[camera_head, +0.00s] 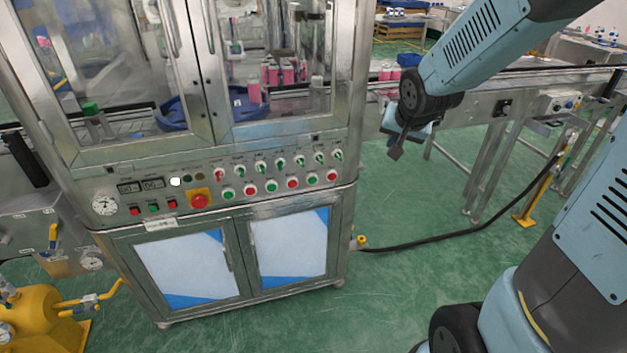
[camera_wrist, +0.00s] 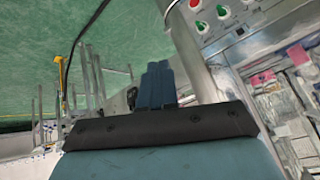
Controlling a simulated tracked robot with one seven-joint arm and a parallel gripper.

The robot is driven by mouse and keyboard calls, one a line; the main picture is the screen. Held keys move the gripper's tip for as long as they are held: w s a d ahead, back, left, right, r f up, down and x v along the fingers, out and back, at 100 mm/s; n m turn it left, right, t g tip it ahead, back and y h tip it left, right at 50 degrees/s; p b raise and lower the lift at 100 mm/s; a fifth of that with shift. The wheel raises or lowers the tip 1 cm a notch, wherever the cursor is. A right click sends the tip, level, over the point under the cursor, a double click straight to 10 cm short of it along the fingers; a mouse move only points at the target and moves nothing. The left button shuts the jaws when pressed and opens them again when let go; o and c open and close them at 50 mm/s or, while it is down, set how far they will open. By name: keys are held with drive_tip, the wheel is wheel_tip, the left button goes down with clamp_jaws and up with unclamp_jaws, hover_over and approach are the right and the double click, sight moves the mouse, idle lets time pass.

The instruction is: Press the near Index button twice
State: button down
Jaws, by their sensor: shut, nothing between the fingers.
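The control panel (camera_head: 215,188) spans the front of the steel machine. It carries a lower row of round green and red buttons, including a green one (camera_head: 228,193) at the left and a red one (camera_head: 331,176) at the right. Green and red selector switches (camera_head: 260,168) sit above them. The labels are too small to read, so I cannot tell which is the near Index button. My gripper (camera_head: 396,153) is shut and empty, right of the panel and apart from it. In the wrist view its fingers (camera_wrist: 155,84) are together, with a red button (camera_wrist: 194,4) at upper right.
A red mushroom button (camera_head: 199,201) sits at the panel's left part. Glass doors (camera_head: 270,65) are above the panel and cabinet doors (camera_head: 290,247) below. A conveyor (camera_head: 480,95) runs behind my gripper. A black cable (camera_head: 440,243) crosses the green floor.

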sight(313, 180)
drive_tip(key=w+a+f+m+y, duration=0.2)
drive_tip(key=a+f, duration=0.5)
drive_tip(key=f, duration=0.6)
drive_tip(key=w+a+f+m+y, duration=0.2)
drive_tip(key=w+a+f, duration=0.3)
drive_tip(key=f, duration=0.8)
drive_tip(key=a+y, duration=0.1)
drive_tip(key=a, duration=0.2)
drive_tip(key=shift+f+m+y, duration=0.25)
drive_tip(key=shift+m+y, duration=0.05)
drive_tip(key=shift+y, duration=0.1)
drive_tip(key=w+a, duration=0.2)
drive_tip(key=w, duration=0.6)
drive_tip(key=shift+w+a, duration=0.15)
drive_tip(key=shift+a, duration=0.05)
drive_tip(key=shift+w, duration=0.15)
drive_tip(key=shift+w+a+r, duration=0.1)
drive_tip(key=shift+w, duration=0.15)
